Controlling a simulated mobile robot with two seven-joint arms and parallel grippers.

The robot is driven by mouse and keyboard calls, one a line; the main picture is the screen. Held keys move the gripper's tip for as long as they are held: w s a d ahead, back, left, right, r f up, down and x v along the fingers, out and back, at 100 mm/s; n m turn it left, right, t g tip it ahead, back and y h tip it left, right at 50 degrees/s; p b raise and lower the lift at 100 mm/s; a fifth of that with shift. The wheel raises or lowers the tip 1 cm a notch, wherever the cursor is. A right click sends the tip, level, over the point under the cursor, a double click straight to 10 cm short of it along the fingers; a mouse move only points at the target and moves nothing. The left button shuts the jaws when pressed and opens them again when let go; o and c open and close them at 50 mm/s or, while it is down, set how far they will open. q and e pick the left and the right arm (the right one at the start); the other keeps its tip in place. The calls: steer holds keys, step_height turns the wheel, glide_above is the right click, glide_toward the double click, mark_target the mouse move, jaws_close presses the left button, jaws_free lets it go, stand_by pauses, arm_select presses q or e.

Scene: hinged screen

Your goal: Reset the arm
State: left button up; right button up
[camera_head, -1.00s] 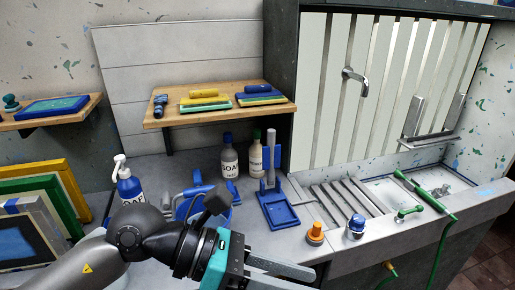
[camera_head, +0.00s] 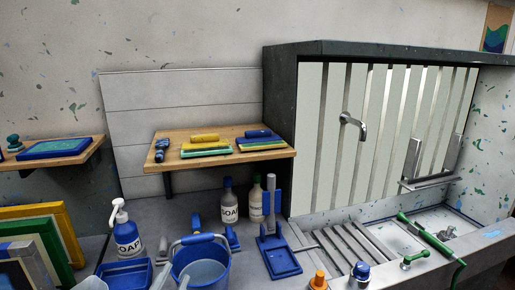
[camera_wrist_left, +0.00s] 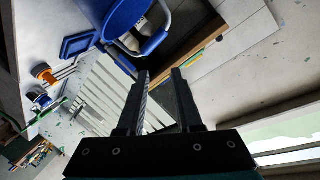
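My left gripper (camera_wrist_left: 160,75) shows only in the left wrist view. Its two dark fingers stand apart with nothing between them, so it is open and empty. No arm or gripper of mine shows in the head view, and the right gripper is in neither current view. A pale slatted screen (camera_head: 360,128) stands upright in a dark frame (camera_head: 283,120) behind the sink. Pale slats (camera_wrist_left: 108,98) also show left of the fingers in the wrist view.
A blue bucket (camera_head: 205,264), a blue stand (camera_head: 279,259), soap bottles (camera_head: 229,207) and a pump bottle (camera_head: 126,235) crowd the counter. A wooden shelf (camera_head: 220,160) juts out above. Coloured frames (camera_head: 60,230) lean at left. The sink (camera_head: 450,220) is at right.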

arm_select(q)
steer(key=s+a+f+n+g, duration=0.1)
steer(key=s+f+n+g, duration=0.5)
steer(key=s+f+g, duration=0.95)
steer(key=s+f+t+b, duration=0.1)
steer(key=s+f+b, duration=0.15)
steer(key=f, duration=1.15)
steer(key=s+f+t+b, duration=0.1)
steer(key=s+f+b, duration=0.15)
steer(key=f, duration=1.25)
steer(key=s+a+f+g+b, duration=0.1)
steer(key=s+f+b, duration=0.3)
steer(key=s+f, duration=1.2)
step_height(320, 180, down, 2)
steer(key=shift+a+f+m, duration=0.25)
steer(key=shift+a+m, duration=0.15)
steer(key=shift+a, duration=0.5)
